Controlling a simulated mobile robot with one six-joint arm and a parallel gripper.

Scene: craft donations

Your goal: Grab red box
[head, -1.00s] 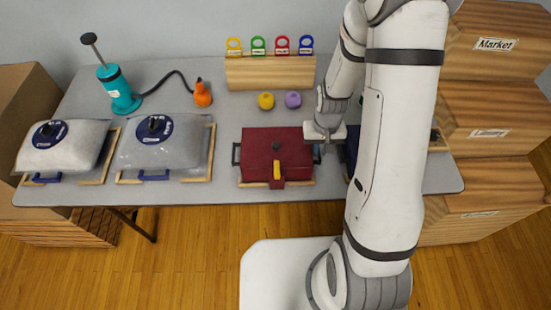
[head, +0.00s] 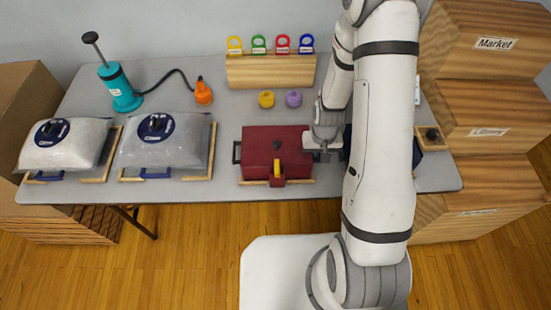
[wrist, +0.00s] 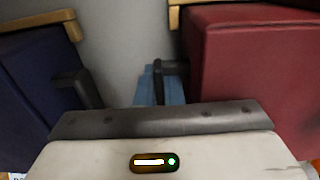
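The red box (head: 258,140) sits closed on a wooden base at the front middle of the table, with a yellow latch (head: 277,169) and a dark handle on its left side. My gripper (head: 322,156) is low at the box's right side. In the wrist view the red box (wrist: 255,70) fills the right, and its dark side handle (wrist: 170,67) reaches into the gap ahead of my gripper. Pale blue parts (wrist: 146,88) show beside and below that handle; they may be my fingers. Whether they grip the handle cannot be seen.
A dark blue box (wrist: 30,85) stands close on the left in the wrist view, with a narrow gap to the red box. Two bagged boxes (head: 163,143) stand left. A teal pump (head: 120,90), a tag rack (head: 270,72) and wooden crates (head: 485,110) surround the workspace.

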